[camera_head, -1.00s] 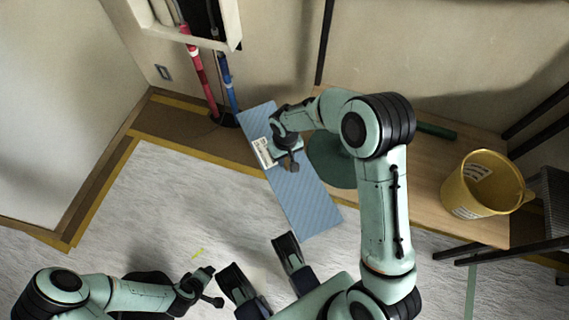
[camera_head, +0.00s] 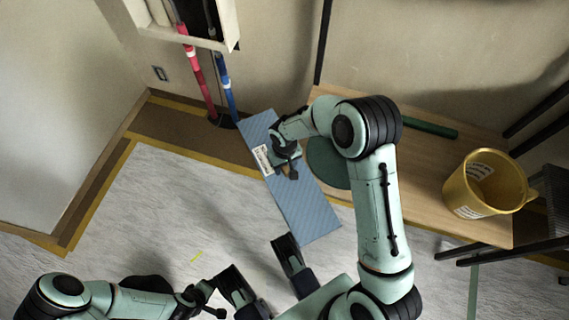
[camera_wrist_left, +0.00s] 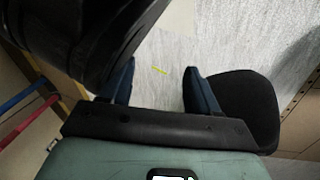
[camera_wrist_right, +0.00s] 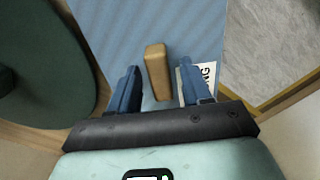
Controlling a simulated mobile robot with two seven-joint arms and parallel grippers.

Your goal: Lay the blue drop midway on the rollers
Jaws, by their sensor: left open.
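The blue drop (camera_head: 300,200) shows as a long, finely striped blue panel, lying slantwise beside the wooden bench. It carries a white label (camera_head: 263,159) and a tan wooden block (camera_wrist_right: 157,72), seen in the right wrist view. My right gripper (camera_head: 287,160) is over the panel's middle. In the right wrist view its fingers (camera_wrist_right: 158,85) are apart on either side of the block, with visible gaps. My left gripper (camera_wrist_left: 162,82) is open and empty above pale floor. I cannot make out the rollers; my right arm hides part of the scene.
The wooden bench (camera_head: 420,205) holds a yellow bucket (camera_head: 485,185), a dark green tube (camera_head: 430,127) and a dark green round thing (camera_head: 326,163). A red pole (camera_head: 200,85) and a blue pole (camera_head: 225,85) stand by the wall. The pale floor (camera_head: 140,215) at left is clear.

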